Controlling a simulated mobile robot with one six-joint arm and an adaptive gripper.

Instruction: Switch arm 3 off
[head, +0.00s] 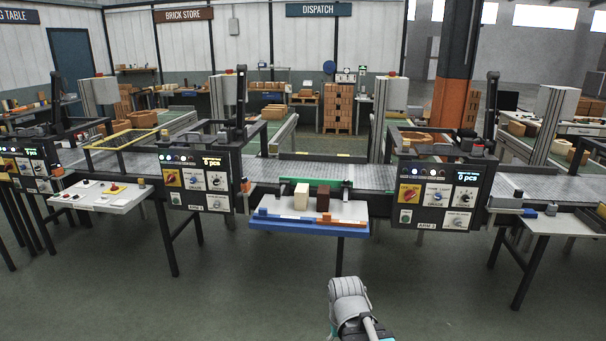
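The control panel labelled ARM 3 (466,197) is a dark box on the front of the conveyor, right of centre in the head view. It has a red rotary switch on a yellow plate (409,194) at its left, several white-plated knobs and a row of indicator lights. Its small display appears to read 0 pcs (468,176). The red switch's exact setting is too small to tell. Part of my grey arm shows at the bottom centre, well short of the panel. My gripper's fingers do not show.
A similar panel (197,181) stands left of centre. Between them a blue-edged shelf (310,229) juts out with a cream block (301,196) and a dark brown block (323,197). Side tables (543,222) stick out at right and left. The floor in front is clear.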

